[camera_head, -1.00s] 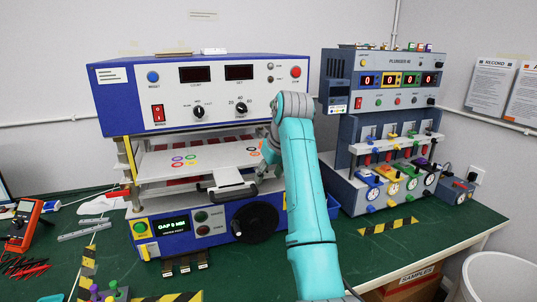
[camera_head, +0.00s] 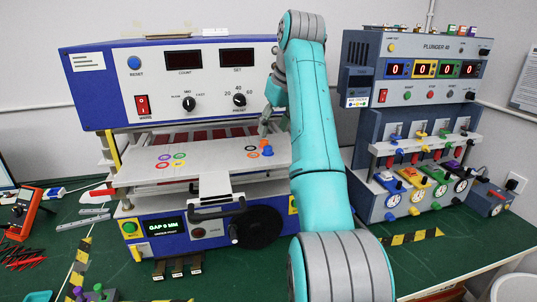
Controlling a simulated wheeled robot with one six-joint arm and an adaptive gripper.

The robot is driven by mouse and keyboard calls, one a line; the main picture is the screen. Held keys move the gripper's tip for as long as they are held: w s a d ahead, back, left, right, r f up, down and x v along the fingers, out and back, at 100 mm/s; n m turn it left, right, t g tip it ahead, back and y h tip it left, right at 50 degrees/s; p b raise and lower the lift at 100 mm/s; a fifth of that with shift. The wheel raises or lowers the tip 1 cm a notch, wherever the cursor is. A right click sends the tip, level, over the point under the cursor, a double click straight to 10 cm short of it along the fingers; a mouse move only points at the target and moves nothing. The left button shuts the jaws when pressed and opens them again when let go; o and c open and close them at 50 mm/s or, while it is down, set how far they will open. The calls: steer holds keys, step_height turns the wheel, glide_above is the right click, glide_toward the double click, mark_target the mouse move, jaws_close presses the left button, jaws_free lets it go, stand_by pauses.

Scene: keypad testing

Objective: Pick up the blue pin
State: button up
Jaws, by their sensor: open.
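A small blue pin (camera_head: 267,151) stands on the right part of the white tray (camera_head: 215,160) of the blue-and-white test machine, among coloured ring marks. My gripper (camera_head: 267,125) is just above the tray, over the pin, its fingers pointing down. It is open, and the pin is not visibly held. A small orange piece (camera_head: 263,142) shows between the fingers and the pin; I cannot tell whether it is a fingertip or a separate thing. My arm hides the tray's right end.
Purple and green pins (camera_head: 98,291) stand at the lower left. A black knob (camera_head: 259,227) and a tray handle (camera_head: 217,210) are at the machine's front. A plunger tester (camera_head: 420,130) stands at right. The front green table is mostly clear.

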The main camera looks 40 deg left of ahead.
mark_target(268, 147)
steer(key=shift+x, duration=3.2)
steer(key=shift+s, duration=0.15)
jaws_close()
